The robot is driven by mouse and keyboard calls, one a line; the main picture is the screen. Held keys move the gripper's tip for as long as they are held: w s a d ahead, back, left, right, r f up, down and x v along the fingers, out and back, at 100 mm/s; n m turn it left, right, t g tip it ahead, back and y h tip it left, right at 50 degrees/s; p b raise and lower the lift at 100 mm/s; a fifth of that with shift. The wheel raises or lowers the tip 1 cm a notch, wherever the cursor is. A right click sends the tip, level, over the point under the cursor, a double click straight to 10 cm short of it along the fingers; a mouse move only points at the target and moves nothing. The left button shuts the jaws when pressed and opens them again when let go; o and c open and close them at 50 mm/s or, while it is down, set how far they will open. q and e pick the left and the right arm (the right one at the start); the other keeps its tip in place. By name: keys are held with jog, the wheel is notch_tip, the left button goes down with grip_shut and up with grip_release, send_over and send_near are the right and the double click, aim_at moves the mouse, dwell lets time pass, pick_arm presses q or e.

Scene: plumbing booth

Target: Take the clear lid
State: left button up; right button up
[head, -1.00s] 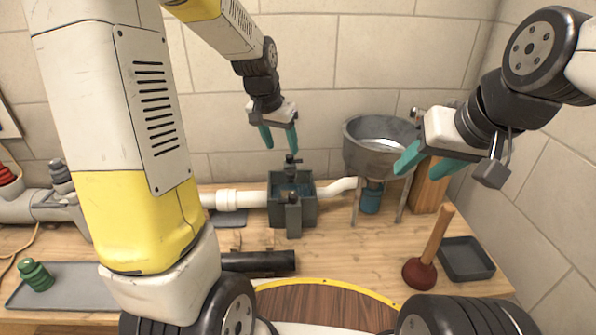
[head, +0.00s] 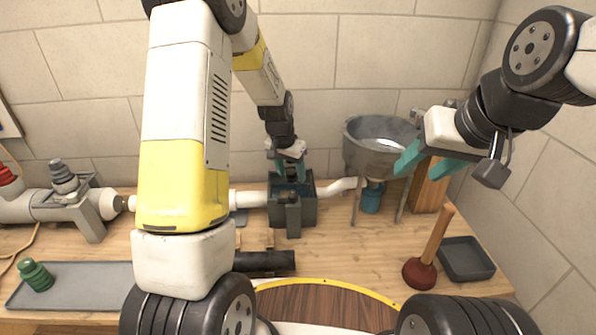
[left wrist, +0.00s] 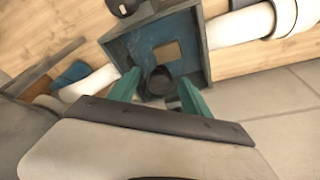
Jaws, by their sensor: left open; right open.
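The grey box (head: 293,215) stands on the bench between white pipes, and its interior looks bluish. It fills the top of the left wrist view (left wrist: 204,45). The clear lid itself is hard to make out; a bluish surface across the box top may be it. A dark round knob (left wrist: 158,78) stands up from that area. My left gripper (head: 289,172) is open and reaches down at the box's back part, its green fingers on either side of the knob with gaps visible. My right gripper (head: 428,163) is open and empty, in the air before the metal basin.
The metal basin (head: 376,143) on legs stands right of the box. A plunger (head: 424,272) and dark tray (head: 466,260) lie front right. A black pipe (head: 265,262) lies before the box. A grey tray (head: 85,287) with a green fitting (head: 36,274) is at left.

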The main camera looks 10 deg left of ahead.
pick_arm(q)
jog(key=shift+f, duration=0.15)
grip_shut()
